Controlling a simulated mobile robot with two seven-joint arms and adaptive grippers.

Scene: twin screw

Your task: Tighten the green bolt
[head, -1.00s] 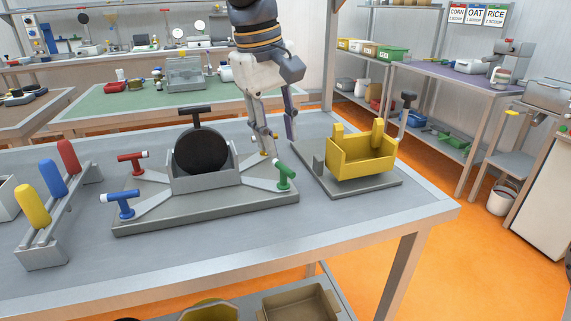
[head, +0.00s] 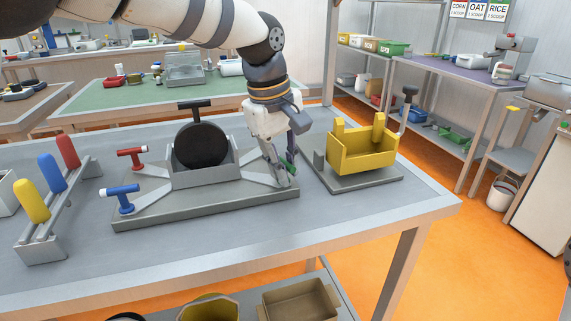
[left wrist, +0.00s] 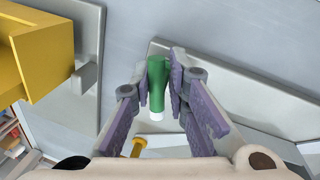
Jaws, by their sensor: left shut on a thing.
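The green bolt (head: 291,166) is at the right end of the grey fixture plate (head: 220,208), mostly hidden by my left gripper in the head view. My left gripper (head: 285,178) is down on it from above. In the left wrist view the green bolt's handle (left wrist: 156,78), with its white tip, stands between the purple-padded fingers (left wrist: 160,75). The fingers are shut on it. My right gripper is not in view.
A red bolt (head: 130,158) and a blue bolt (head: 122,197) are at the fixture's left. A yellow bolt (left wrist: 139,147) shows near the gripper. A black disc (head: 201,146) sits in the central cradle. A yellow bin (head: 362,157) stands close right. The table's front is clear.

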